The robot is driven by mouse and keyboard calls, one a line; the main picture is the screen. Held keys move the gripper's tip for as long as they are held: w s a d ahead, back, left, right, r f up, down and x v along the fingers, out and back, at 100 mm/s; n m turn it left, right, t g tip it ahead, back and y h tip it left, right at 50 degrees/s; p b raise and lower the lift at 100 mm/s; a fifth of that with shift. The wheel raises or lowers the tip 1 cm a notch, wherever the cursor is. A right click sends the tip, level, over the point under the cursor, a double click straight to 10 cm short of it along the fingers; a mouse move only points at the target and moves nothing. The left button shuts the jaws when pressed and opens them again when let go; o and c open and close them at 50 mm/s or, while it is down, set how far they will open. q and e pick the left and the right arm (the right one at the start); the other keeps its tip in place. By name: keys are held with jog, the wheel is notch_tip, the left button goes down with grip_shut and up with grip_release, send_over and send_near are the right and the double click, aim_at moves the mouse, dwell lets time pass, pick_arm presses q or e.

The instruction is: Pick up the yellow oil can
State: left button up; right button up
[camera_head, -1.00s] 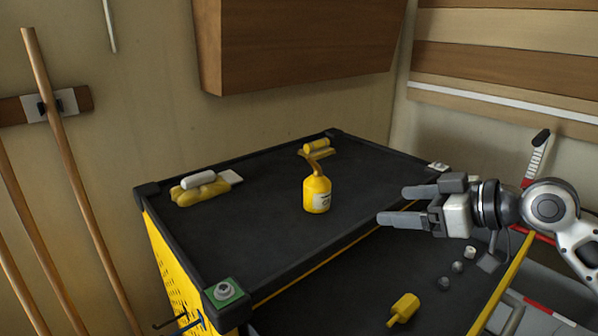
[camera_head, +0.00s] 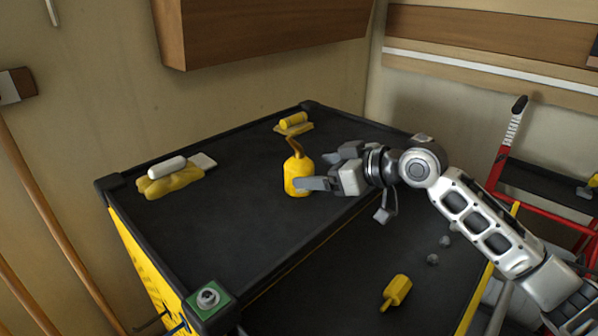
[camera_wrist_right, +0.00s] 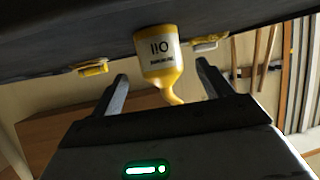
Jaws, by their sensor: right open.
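The yellow oil can (camera_head: 294,179) stands upright on the black top of the dolly, its curved spout pointing up. In the right wrist view the oil can (camera_wrist_right: 158,60) appears upside down with its "OIL" label showing, between the two fingers and a little beyond them. My right gripper (camera_head: 320,171) is open, at the right side of the can. Its near finger overlaps the can's lower right part in the head view; I cannot tell whether it touches. My left gripper is not in view.
Yellow gloves with a white roll (camera_head: 172,180) lie on the left of the dolly top (camera_head: 225,225). A yellow brush-like item (camera_head: 293,124) lies behind the can. A green-based piece (camera_head: 208,299) sits at the front corner. A yellow tool (camera_head: 397,291) lies on the lower shelf.

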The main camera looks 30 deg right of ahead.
aim_at(300, 172)
jog(key=x, duration=0.5)
jog(key=shift+w+a+f, duration=0.1)
jog(key=shift+a+f, duration=0.05)
jog(key=shift+f, duration=0.05)
jog(key=c, duration=1.3)
